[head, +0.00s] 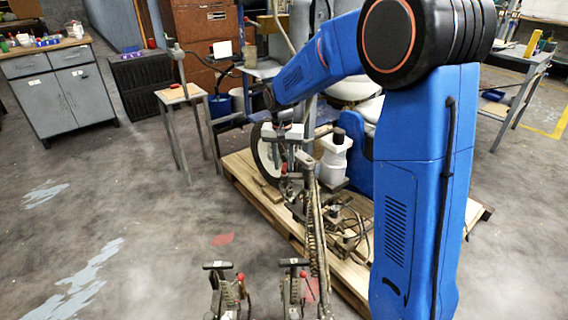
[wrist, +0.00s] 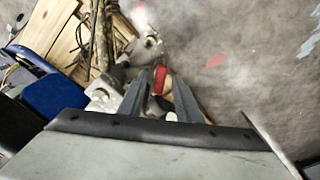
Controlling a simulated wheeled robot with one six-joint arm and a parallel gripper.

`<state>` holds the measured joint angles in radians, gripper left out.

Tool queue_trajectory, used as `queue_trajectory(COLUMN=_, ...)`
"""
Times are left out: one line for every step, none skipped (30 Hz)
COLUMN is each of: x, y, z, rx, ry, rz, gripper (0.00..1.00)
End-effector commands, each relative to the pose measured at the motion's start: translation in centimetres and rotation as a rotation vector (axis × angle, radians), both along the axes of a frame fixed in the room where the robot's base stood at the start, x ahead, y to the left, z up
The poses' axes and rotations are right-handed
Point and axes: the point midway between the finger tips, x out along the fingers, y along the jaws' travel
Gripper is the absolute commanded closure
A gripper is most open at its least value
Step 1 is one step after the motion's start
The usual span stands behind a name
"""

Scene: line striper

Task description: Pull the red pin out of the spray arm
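Grey metal parts of the spray arm (wrist: 151,45) lie beyond the fingertips. In the head view my gripper (head: 285,136) points down over the machine's metal frame. A small red part (head: 284,168) shows just below it. The rest of the pin is hidden.
The machine stands on a wooden pallet (head: 244,177) with a white container (head: 334,160) beside my gripper. Two handled metal units with red knobs (head: 240,277) (head: 303,274) stand in front. A small table (head: 180,94) is behind left. The left floor is open.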

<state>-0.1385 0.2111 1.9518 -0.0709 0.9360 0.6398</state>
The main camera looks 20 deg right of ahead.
Motion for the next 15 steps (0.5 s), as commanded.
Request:
queue_trajectory(x=0.00, y=0.00, z=0.00, rx=0.000, ry=0.000, rz=0.000, gripper=0.78)
queue_trajectory(x=0.00, y=0.00, z=0.00, rx=0.000, ry=0.000, rz=0.000, gripper=0.85)
queue_trajectory(x=0.00, y=0.00, z=0.00, rx=0.000, ry=0.000, rz=0.000, gripper=0.95)
queue_trajectory(x=0.00, y=0.00, z=0.00, rx=0.000, ry=0.000, rz=0.000, gripper=1.00)
queue_trajectory(x=0.00, y=0.00, z=0.00, rx=0.000, ry=0.000, rz=0.000, gripper=1.00)
queue_trajectory(x=0.00, y=0.00, z=0.00, rx=0.000, ry=0.000, rz=0.000, gripper=1.00)
queue_trajectory(x=0.00, y=0.00, z=0.00, rx=0.000, ry=0.000, rz=0.000, gripper=1.00)
queue_trajectory(x=0.00, y=0.00, z=0.00, rx=0.000, ry=0.000, rz=0.000, gripper=1.00)
queue_trajectory(x=0.00, y=0.00, z=0.01, rx=0.000, ry=0.000, rz=0.000, gripper=1.00)
queue_trajectory(x=0.00, y=0.00, z=0.02, rx=0.000, ry=0.000, rz=0.000, gripper=1.00)
queue_trajectory(x=0.00, y=0.00, z=0.03, rx=0.000, ry=0.000, rz=0.000, gripper=1.00)
queue_trajectory(x=0.00, y=0.01, z=0.06, rx=0.000, ry=0.000, rz=0.000, gripper=1.00)
queue_trajectory(x=0.00, y=0.01, z=0.10, rx=0.000, ry=0.000, rz=0.000, gripper=1.00)
queue_trajectory(x=0.01, y=0.01, z=0.14, rx=0.000, ry=0.000, rz=0.000, gripper=1.00)
queue_trajectory(x=0.00, y=0.01, z=0.20, rx=0.000, ry=0.000, rz=0.000, gripper=1.00)
